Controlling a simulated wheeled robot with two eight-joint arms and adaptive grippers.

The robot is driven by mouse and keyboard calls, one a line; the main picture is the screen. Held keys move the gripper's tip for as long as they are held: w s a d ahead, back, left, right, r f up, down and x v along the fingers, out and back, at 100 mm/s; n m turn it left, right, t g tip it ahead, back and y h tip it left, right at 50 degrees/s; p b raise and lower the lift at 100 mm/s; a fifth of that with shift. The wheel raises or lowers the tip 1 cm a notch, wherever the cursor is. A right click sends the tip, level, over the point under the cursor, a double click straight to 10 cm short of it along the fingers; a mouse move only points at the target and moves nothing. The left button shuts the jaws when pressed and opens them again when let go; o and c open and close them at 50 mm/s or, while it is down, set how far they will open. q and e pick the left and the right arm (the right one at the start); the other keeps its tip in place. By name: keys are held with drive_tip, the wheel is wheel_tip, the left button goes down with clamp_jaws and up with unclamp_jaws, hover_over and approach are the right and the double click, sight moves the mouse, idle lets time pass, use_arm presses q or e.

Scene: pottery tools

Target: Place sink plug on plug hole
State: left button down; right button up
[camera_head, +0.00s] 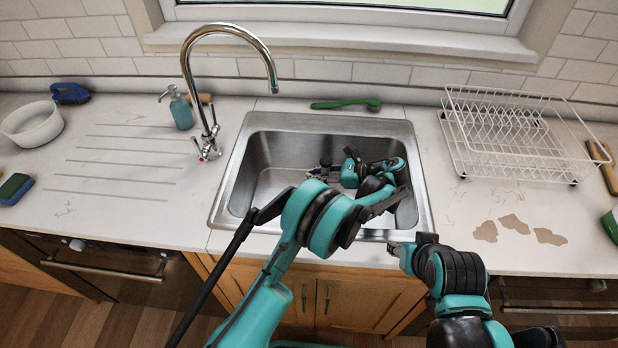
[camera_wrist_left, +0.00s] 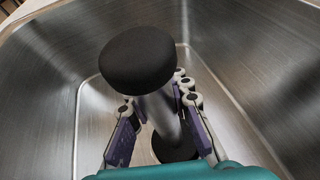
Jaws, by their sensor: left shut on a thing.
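The sink plug has a round black top (camera_wrist_left: 138,60) and a grey stem (camera_wrist_left: 163,118) in the left wrist view. My left gripper (camera_wrist_left: 158,122) is shut on the stem, its purple-padded fingers on either side. In the head view my left gripper (camera_head: 322,172) is low inside the sink, and the plug (camera_head: 326,161) shows only as a small dark shape there. A dark disc (camera_wrist_left: 175,148) shows below the stem; I cannot tell whether it is the plug's lower end or the plug hole.
The steel sink (camera_head: 240,165) has walls around my left gripper. A tap (camera_head: 205,130) stands at its left rim, with a green brush (camera_head: 345,104) behind the basin. A white dish rack (camera_head: 515,140) stands on the right. My right arm is near the front edge.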

use_arm(q)
wheel_tip(320, 180, down, 2)
drive_tip(key=shift+b, duration=0.3)
use_arm(e)
drive_tip(key=shift+w+a+f, duration=0.15)
drive_tip(key=shift+a+f, duration=0.15)
drive_tip(key=shift+f, duration=0.25)
use_arm(q)
drive_tip(key=shift+w+a+f, duration=0.15)
drive_tip(key=shift+a+f, duration=0.05)
drive_tip(key=shift+f, duration=0.05)
use_arm(e)
drive_tip(key=shift+w+a+f, duration=0.1)
drive_tip(key=shift+w+a, duration=0.1)
drive_tip(key=shift+a, duration=0.15)
use_arm(q)
drive_tip(key=shift+d+r, duration=0.1)
use_arm(e)
drive_tip(key=shift+s+d, duration=0.1)
drive_tip(key=shift+d, duration=0.1)
use_arm(q)
drive_tip(key=c, duration=1.9)
unclamp_jaws()
drive_tip(key=o, duration=0.5)
use_arm(e)
drive_tip(key=shift+a, duration=0.1)
use_arm(q)
drive_tip(key=shift+o, duration=0.2)
